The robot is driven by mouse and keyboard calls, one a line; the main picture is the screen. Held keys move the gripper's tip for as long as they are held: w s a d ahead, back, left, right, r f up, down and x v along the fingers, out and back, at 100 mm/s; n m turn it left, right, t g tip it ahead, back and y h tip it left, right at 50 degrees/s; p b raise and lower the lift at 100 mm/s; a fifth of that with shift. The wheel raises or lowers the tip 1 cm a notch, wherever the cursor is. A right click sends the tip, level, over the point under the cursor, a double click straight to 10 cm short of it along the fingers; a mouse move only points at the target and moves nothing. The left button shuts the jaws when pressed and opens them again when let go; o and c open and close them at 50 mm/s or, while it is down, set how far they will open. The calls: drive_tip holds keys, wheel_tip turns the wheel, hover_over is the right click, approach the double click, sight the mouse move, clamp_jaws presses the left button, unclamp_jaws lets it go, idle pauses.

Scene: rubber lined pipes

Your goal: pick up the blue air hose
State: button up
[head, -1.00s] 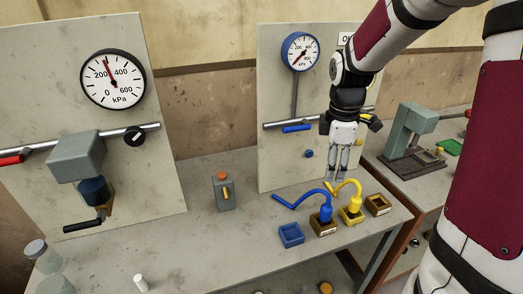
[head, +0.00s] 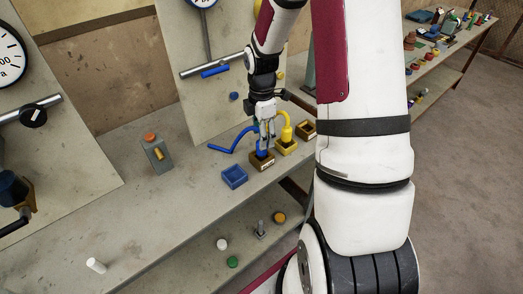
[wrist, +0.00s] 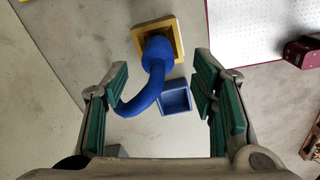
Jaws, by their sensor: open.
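The blue air hose (head: 232,139) stands with its thick plug end in a small brown holder (head: 262,163) on the bench, its thin tail curving left. In the wrist view the hose (wrist: 144,97) curves down-left from its plug, and the holder (wrist: 178,35) looks yellow-brown. My gripper (head: 267,132) is above and over the hose's plug end, pointing down. In the wrist view my gripper (wrist: 160,75) is open, with green-padded fingers on both sides of the hose and nothing held between them.
A yellow hose (head: 286,130) stands in a yellow holder close to the right. An empty blue box (head: 234,177) is at the front left, and an open brown box (head: 306,128) is farther right. The upright panel (head: 205,90) is behind.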

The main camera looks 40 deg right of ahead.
sight(262, 152)
wheel_tip(262, 152, down, 5)
drive_tip(key=shift+w+f, duration=0.1)
idle(0.3)
clamp_jaws()
